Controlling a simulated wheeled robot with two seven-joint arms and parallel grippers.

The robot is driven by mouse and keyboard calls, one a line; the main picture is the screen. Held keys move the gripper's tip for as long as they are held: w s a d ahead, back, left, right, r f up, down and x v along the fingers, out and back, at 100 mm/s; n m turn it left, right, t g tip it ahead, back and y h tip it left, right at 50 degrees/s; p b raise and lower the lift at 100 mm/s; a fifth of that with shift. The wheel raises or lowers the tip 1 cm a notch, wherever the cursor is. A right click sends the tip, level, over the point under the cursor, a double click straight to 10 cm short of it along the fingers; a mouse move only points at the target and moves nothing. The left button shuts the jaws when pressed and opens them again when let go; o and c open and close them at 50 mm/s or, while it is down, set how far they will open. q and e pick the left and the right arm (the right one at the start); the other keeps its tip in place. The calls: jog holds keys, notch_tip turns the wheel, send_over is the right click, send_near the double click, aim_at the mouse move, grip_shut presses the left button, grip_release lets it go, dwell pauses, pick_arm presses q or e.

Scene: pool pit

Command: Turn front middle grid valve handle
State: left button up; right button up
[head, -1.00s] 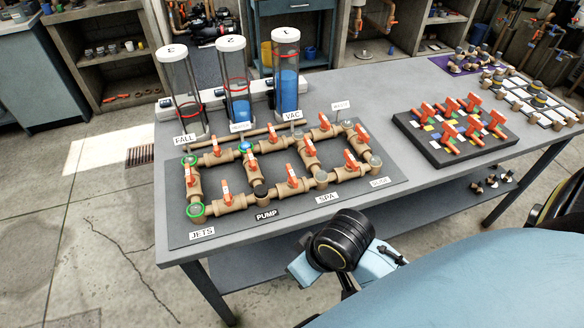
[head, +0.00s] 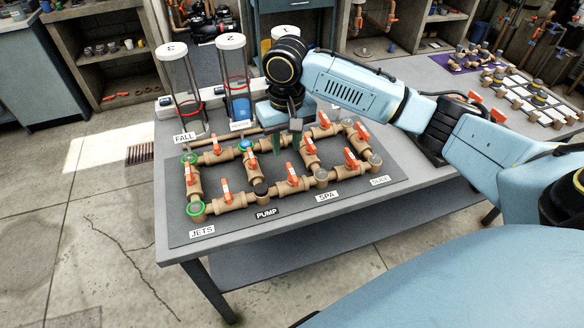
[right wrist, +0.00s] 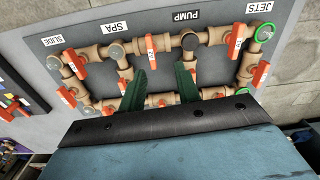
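The front middle grid valve handle (head: 291,174) is orange and stands on the tan front pipe between the PUMP and SPA labels. In the right wrist view the same handle (right wrist: 151,50) lies just beyond the fingertips. My right gripper (head: 287,142) hangs over the pipe grid (head: 238,200), behind that handle. In the right wrist view its two green fingers (right wrist: 159,74) are apart with nothing between them, and the handle is roughly in line with the gap. The gripper and handle look apart. My left gripper is not in view.
Other orange handles stand close by, such as the front left one (head: 227,191) and front right one (head: 350,158). Clear tubes with coloured rings (head: 235,85) stand behind the grid; my right arm covers most of one. My arm also hides much of a second valve board.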

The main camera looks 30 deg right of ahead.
aim_at(292, 172)
jog(key=shift+m, duration=0.5)
jog(key=f, duration=0.3)
jog(key=d+f, duration=0.1)
jog(key=f, duration=0.3)
jog(key=w+d+f+b, duration=0.1)
jog(key=f, duration=0.3)
grip_shut()
